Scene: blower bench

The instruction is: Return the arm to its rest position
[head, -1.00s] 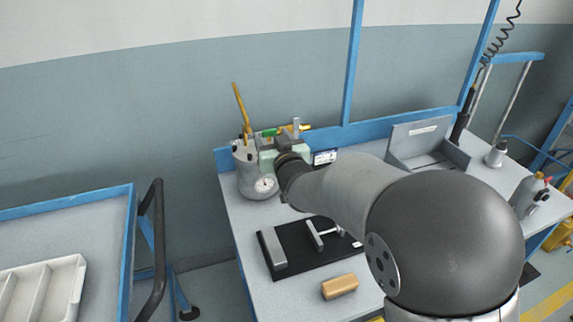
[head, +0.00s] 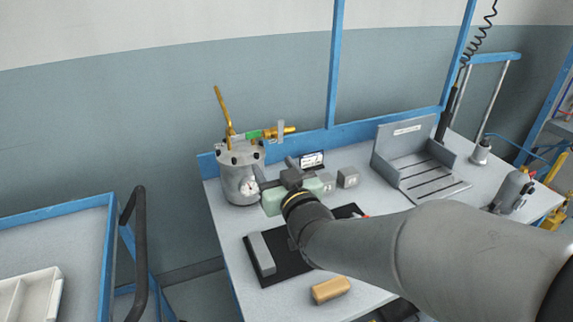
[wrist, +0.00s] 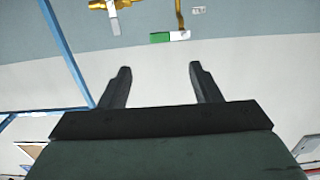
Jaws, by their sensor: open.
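My gripper (head: 277,173) is in front of the grey metal pot (head: 240,175), slightly to its right, above the bench. In the wrist view my gripper (wrist: 160,72) has its two dark fingers wide apart with nothing between them. The pot has a round gauge, a tall brass pipe and a brass valve (head: 280,131) with a green handle (head: 254,134). In the wrist view the green handle (wrist: 170,37) shows beyond the fingertips, apart from them. My arm reaches in from the lower right and hides part of the bench.
A black mat (head: 285,268) with a grey block lies below my gripper, and a tan block (head: 331,290) lies by it. A grey slotted stand (head: 425,165) is at the back right. A blue post (head: 335,65) rises behind the bench. A blue-edged table (head: 60,240) stands left.

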